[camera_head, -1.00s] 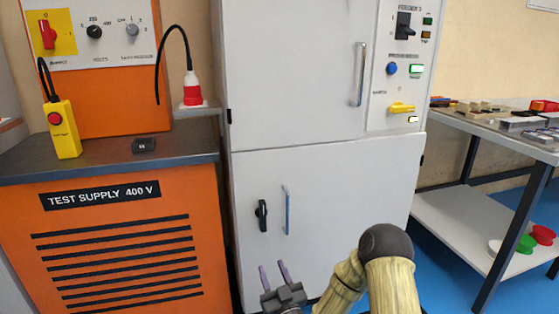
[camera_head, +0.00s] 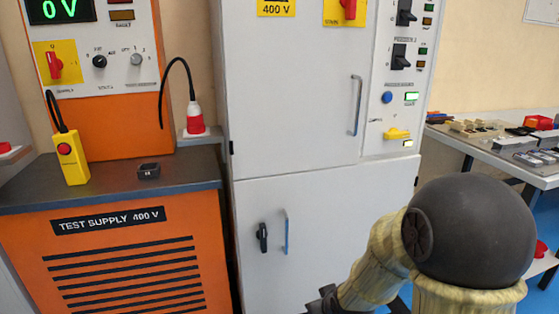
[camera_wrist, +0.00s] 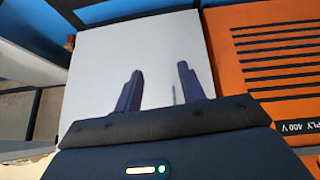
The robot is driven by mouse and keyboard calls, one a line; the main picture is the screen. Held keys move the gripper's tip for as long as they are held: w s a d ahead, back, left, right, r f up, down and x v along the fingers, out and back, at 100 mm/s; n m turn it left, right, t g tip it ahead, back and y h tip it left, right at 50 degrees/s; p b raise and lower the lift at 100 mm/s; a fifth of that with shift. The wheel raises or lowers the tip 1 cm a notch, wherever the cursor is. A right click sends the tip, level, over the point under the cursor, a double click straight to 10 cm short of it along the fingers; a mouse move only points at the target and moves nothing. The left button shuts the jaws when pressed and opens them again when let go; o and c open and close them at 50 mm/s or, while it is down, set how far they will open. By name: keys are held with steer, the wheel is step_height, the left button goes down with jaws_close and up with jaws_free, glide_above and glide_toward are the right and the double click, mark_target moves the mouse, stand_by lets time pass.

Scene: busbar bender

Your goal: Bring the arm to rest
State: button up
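My gripper (camera_wrist: 159,88) shows in the wrist view with its two dark fingers spread apart and nothing between them. Behind the fingers is the pale lower door of the grey cabinet (camera_wrist: 95,65), clear of them as far as I can tell. In the head view my arm is at the bottom right, folded in front of the cabinet (camera_head: 290,90).
The orange test supply (camera_head: 110,245) stands on the left, with a yellow pendant (camera_head: 70,160) and a small black block (camera_head: 149,171) on its top. A worktable (camera_head: 480,150) with several parts stands at the right. Blue floor shows at the lower right.

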steer(key=s+d+r+m+g+h+p, duration=0.1)
steer(key=s+d+r+m+g+p, duration=0.35)
steer(key=s+r, duration=0.55)
steer(key=w+p+v, duration=0.2)
steer(key=p+v, duration=1.5)
steer(key=p, duration=0.1)
steer(key=w+a+r+p+v, duration=0.1)
steer(key=w+p+v, duration=0.2)
steer(key=p+v, duration=1.4)
steer(key=shift+n+p, duration=0.35)
steer(key=shift+p, duration=0.25)
steer(key=shift+a, duration=0.1)
